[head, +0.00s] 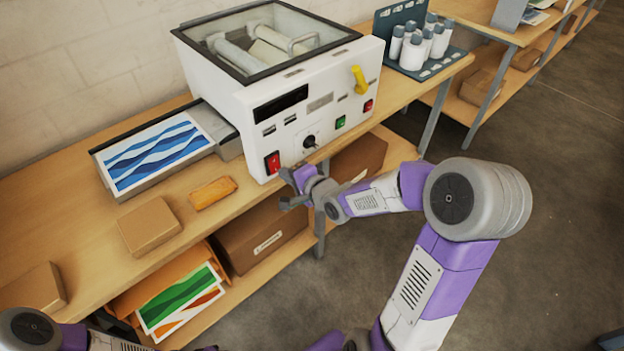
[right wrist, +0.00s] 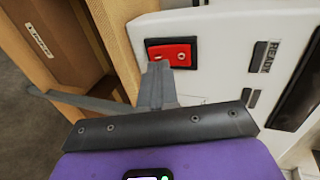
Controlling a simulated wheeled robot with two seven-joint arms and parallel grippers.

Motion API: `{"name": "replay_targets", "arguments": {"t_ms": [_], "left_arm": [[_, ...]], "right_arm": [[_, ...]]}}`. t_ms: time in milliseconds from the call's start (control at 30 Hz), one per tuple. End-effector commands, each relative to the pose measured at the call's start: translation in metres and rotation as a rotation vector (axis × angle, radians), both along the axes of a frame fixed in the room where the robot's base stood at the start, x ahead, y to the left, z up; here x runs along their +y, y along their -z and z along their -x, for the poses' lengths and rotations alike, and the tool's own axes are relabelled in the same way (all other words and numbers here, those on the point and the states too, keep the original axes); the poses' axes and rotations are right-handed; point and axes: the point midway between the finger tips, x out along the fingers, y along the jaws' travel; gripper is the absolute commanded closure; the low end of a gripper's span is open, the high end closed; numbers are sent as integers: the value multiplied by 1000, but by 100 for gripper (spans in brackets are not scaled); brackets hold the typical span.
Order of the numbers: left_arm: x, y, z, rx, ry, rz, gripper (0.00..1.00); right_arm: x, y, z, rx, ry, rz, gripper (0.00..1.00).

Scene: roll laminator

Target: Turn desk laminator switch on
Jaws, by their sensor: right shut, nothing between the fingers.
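The white desk laminator (head: 235,110) stands on the wooden table, with a glass-topped lid and a front control panel. Its red rocker switch (head: 273,162) is at the lower left of the panel. In the right wrist view the red switch (right wrist: 172,53) sits in a black frame, just beyond a fingertip. My right gripper (head: 288,188) is shut and empty, just below and right of the switch. In the right wrist view the gripper (right wrist: 155,72) reaches the switch's lower edge; I cannot tell whether it touches. My left gripper is not in view.
The panel also has a black knob (head: 309,142), a green button (head: 340,122), another red button (head: 368,105) and a yellow lever (head: 360,80). A blue-wave print (head: 155,150) lies on the left feed tray. Cardboard boxes (head: 150,228) and a bottle rack (head: 440,70) flank the machine.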

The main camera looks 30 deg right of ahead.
Motion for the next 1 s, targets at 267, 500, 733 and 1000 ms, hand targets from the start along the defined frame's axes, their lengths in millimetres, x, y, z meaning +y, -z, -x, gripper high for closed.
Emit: {"name": "replay_targets", "arguments": {"t_ms": [267,500,733,1000], "left_arm": [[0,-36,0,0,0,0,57],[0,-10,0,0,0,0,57],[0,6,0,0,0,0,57],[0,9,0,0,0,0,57]], "right_arm": [[-4,-31,55,1,-11,3,100],[-8,-35,78,-5,-16,4,100],[-9,-41,90,-1,-16,2,100],[-10,-45,95,2,-11,-1,100]]}}
